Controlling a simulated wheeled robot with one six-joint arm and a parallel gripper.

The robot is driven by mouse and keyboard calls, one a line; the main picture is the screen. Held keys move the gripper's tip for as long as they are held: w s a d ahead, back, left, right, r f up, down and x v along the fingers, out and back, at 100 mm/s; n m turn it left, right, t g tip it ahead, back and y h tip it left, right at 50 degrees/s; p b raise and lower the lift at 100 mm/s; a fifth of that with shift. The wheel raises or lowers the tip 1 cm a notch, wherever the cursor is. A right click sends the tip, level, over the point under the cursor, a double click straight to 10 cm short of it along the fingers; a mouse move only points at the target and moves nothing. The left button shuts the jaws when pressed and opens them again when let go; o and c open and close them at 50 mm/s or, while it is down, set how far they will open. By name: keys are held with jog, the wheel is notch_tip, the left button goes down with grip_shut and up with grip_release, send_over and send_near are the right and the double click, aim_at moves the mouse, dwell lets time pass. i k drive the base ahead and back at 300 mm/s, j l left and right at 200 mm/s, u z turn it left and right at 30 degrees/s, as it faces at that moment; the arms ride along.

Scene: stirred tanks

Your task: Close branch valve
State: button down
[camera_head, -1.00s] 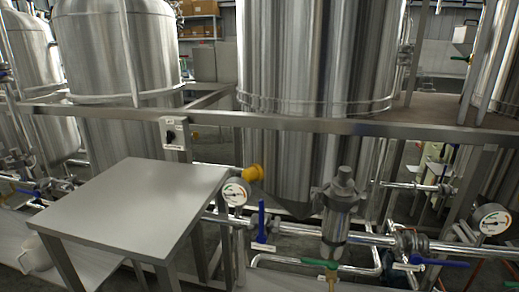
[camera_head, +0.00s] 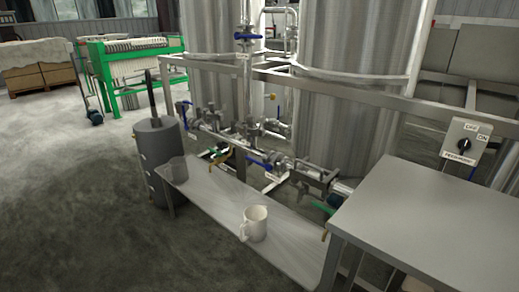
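Several valves sit on the pipework below and beside the steel tanks. A blue-handled valve (camera_head: 248,36) is high on a vertical pipe between the tanks. Another blue handle (camera_head: 259,164) is on the low pipe run, and a further blue lever (camera_head: 183,108) is at its left end. A green handle (camera_head: 324,207) is low, close to the table. Small labels hang by some valves but are too small to read, so I cannot tell which is the branch valve. My gripper is not in view.
A metal table (camera_head: 430,225) and switch box (camera_head: 465,142) are right. Floor at left is clear.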

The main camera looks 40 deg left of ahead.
aim_at(256, 161)
jog(key=j+u, duration=0.1)
jog(key=j, duration=2.4)
jog(key=i+j, duration=0.1)
jog(key=j, duration=0.35)
jog(key=i+j, duration=0.1)
jog(key=j, duration=0.3)
jog(key=i+j, duration=0.1)
jog(key=j, duration=0.35)
jog(key=i+j, duration=0.1)
jog(key=j, duration=0.3)
jog(key=k+l+z, duration=0.15)
jog(key=l, duration=0.15)
jog(key=k+l+z, duration=0.15)
jog(key=l, duration=0.2)
jog(key=k+l+z, duration=0.15)
jog(key=l, duration=0.5)
jog(key=i, duration=0.05)
